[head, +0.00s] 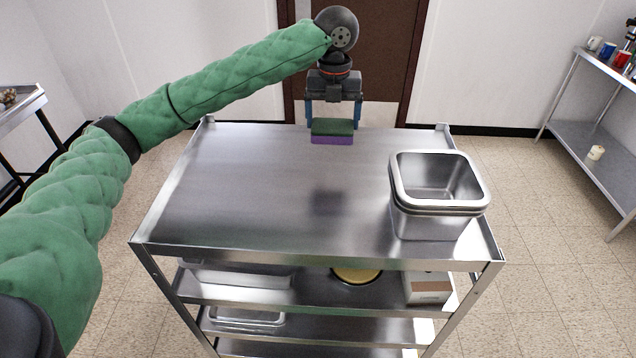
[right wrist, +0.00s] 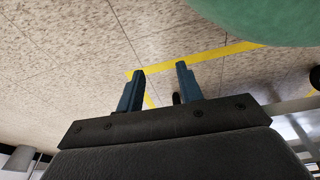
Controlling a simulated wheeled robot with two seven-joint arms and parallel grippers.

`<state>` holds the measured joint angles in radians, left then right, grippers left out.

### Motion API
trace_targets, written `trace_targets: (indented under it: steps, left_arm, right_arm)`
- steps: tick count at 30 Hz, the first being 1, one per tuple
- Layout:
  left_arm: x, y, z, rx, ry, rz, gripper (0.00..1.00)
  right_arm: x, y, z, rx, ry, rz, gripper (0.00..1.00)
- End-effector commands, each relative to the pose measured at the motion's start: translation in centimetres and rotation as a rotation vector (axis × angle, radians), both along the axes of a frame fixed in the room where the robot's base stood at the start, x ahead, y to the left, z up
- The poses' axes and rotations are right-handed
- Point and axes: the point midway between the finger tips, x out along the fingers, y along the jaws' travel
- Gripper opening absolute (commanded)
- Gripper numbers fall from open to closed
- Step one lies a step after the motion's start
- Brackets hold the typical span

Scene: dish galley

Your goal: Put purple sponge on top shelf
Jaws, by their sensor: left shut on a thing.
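The purple sponge (head: 332,139) has a dark green upper layer. My left gripper (head: 333,120) is shut on it, one finger on each side, over the back part of the top shelf (head: 260,190). A blurry dark reflection shows on the metal in front of the sponge, which looks held above the surface; the exact gap is hard to tell. My right gripper (right wrist: 158,88) shows in the right wrist view, its two blue fingers apart with nothing between them, over the tiled floor.
A metal container (head: 435,215) stands at the right front of the top shelf. The shelf's left and middle are clear. Lower shelves hold trays (head: 240,275), a round yellowish thing (head: 356,275) and a box (head: 428,288). A side rack (head: 600,160) with mugs stands at right.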

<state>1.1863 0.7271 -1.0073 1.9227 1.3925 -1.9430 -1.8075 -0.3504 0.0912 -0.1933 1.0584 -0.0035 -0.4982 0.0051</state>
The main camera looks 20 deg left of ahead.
Motion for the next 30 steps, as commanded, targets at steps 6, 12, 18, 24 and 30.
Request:
trace_targets:
  steps: [6, 12, 18, 24, 30]
  left_arm:
    - [-0.1, 0.0, -2.6, 0.001, 0.003, 0.0, 0.64]
    - [-0.1, 0.0, -5.3, 0.0, 0.002, -0.001, 0.64]
    - [-0.1, 0.0, -6.7, 0.0, 0.002, 0.0, 0.64]
    - [-0.1, 0.0, -9.2, 0.0, 0.002, -0.001, 0.64]
    - [-0.1, 0.0, -10.1, 0.0, -0.001, -0.001, 0.64]
  right_arm:
    - [-1.8, -0.6, -0.4, -0.005, 0.01, 0.001, 0.36]
    - [-4.4, -1.1, -1.2, -0.006, 0.028, 0.001, 0.36]
    - [-5.9, -1.3, -1.4, -0.008, 0.038, 0.001, 0.36]
    - [-8.7, -1.9, -1.7, -0.011, 0.058, 0.002, 0.36]
    - [-9.5, -2.1, -2.1, -0.012, 0.062, 0.002, 0.36]
